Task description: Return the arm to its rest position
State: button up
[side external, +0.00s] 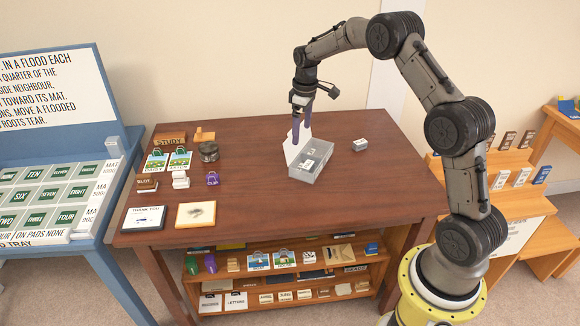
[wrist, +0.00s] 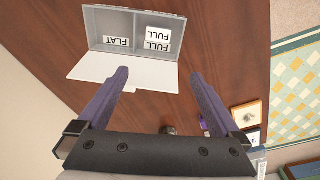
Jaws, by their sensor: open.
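My gripper (side external: 301,124) is above the brown table (side external: 385,165), pointing down, with its fingers apart and nothing between them. In the wrist view the two purple fingers (wrist: 165,105) are spread wide. Just below and beside the gripper in the side view is a grey box (side external: 306,172) with a raised white flap. The wrist view shows the box (wrist: 92,20) with blocks labelled FLAT (wrist: 117,42) and FULL (wrist: 157,31) inside. My arm arches from its yellow base at the right over the table. Whether the fingertips touch the white flap I cannot tell.
A small grey block (side external: 360,145) lies right of the box. Cards, a round dark tin (side external: 208,151) and a purple tag (side external: 212,179) sit at the table's left. A blue stand (side external: 75,180) is left; wooden steps (side external: 510,195) are right. The table's front right is clear.

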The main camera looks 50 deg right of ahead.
jog(key=s+a+r+n+t, duration=0.1)
jog(key=a+r, duration=0.3)
jog(key=r, duration=0.3)
jog(key=s+a+r+t, duration=0.1)
jog(key=s+a+r, duration=0.15)
jog(key=r, duration=0.45)
jog(key=s+a+r+t, duration=0.2)
jog(key=s+a+r, duration=0.7)
jog(key=s, duration=0.1)
jog(key=s+a+t, duration=0.1)
jog(key=s+a, duration=0.3)
jog(key=s, duration=0.7)
jog(key=s+f+m, duration=0.3)
jog(key=s+f, duration=0.4)
jog(key=s, duration=0.1)
jog(key=shift+s+a+f+m, duration=0.2)
jog(key=shift+s+a+m, duration=0.15)
jog(key=shift+a+m, duration=0.05)
